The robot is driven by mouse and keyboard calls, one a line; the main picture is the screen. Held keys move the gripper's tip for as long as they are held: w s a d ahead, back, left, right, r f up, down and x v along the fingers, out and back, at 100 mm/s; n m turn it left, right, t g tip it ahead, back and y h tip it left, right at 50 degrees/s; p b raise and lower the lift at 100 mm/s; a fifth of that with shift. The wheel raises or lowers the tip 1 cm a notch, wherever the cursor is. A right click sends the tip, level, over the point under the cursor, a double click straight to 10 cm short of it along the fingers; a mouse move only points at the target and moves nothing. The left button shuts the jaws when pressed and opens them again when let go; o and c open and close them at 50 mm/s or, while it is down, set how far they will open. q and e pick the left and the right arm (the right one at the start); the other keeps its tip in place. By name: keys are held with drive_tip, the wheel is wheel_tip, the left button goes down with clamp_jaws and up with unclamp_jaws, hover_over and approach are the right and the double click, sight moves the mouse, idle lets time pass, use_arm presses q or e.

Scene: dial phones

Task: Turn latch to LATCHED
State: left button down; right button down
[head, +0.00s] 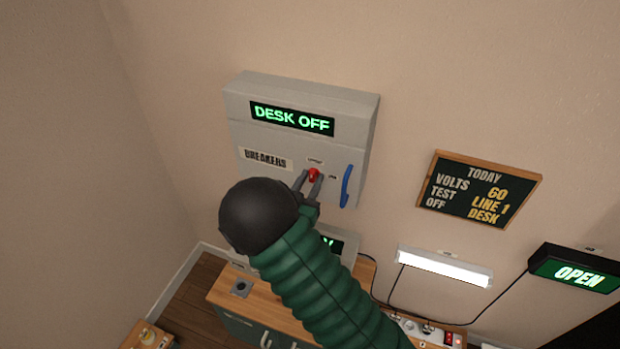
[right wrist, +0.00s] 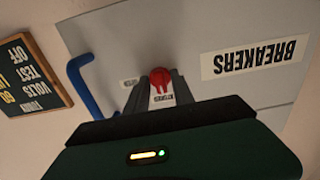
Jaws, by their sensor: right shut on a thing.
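The grey breaker box (head: 240,135) hangs on the wall, with a green "DESK OFF" display (head: 292,118) and a "BREAKERS" label (head: 265,159). The red latch knob (head: 314,175) is on its front, and it also shows in the right wrist view (right wrist: 160,78). My right gripper (head: 312,182) is shut on the red latch, one finger on each side; it also shows in the right wrist view (right wrist: 161,88). Small labels sit above and beside the latch, too small to read surely. My left gripper is not in view.
A blue handle (head: 347,186) stands close to the right of the latch. A chalkboard sign (head: 478,188), a lit lamp bar (head: 445,267) and an OPEN sign (head: 575,270) are to the right. A wooden-topped desk (head: 222,291) stands below, partly behind my right arm.

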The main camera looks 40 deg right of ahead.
drive_tip(key=shift+f, duration=0.15)
drive_tip(key=c, duration=1.5)
unclamp_jaws()
drive_tip(key=shift+o, duration=0.5)
drive_tip(key=shift+w, duration=0.1)
drive_tip(key=b+v, duration=0.1)
drive_tip(key=v, duration=1.5)
drive_tip(key=shift+s+a, duration=0.2)
drive_tip(key=shift+a, duration=0.15)
drive_tip(key=shift+w+f, duration=0.1)
